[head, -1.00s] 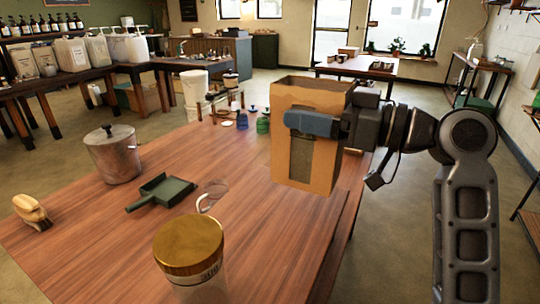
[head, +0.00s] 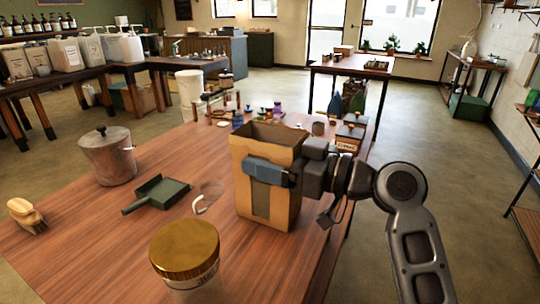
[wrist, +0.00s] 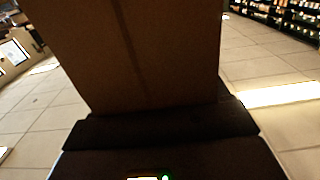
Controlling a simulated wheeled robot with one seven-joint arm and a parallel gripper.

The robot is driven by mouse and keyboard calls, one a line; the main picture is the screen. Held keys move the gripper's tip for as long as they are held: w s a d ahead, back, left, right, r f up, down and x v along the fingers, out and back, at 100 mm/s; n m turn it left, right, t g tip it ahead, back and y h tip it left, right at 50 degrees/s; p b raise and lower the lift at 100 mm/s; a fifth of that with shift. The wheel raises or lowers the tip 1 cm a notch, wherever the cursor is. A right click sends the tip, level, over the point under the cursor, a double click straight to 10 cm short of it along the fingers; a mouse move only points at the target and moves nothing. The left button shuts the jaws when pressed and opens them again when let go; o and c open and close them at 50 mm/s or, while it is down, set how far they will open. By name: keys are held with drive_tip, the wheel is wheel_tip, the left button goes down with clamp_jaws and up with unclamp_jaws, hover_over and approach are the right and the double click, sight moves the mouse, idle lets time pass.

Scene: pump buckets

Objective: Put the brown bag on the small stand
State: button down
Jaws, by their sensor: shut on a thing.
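The brown bag (head: 284,200), an open-topped paper bag with a darker front panel, is upright near the table's right side in the head view. My gripper (head: 268,171) is shut on it, reaching from the right with a blue-grey finger across its front. I cannot tell whether its bottom touches the table. In the wrist view the bag (wrist: 155,55) fills the middle above the dark gripper. A low wooden stand (head: 212,100) is at the table's far end, behind the bag to the left; I cannot tell if it is the small stand.
A gold-lidded jar (head: 185,250) stands in front. A green dustpan (head: 158,193), a glass cup (head: 208,197), a metal pot (head: 108,158) and a brush (head: 26,214) are to the left. Small bottles and a dark labelled box (head: 350,137) are behind the bag. The front left table is clear.

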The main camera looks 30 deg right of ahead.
unclamp_jaws()
drive_tip(key=shift+f, duration=0.1)
drive_tip(key=shift+r, duration=0.2)
drive_tip(key=b+v, duration=0.2)
drive_tip(key=v, duration=1)
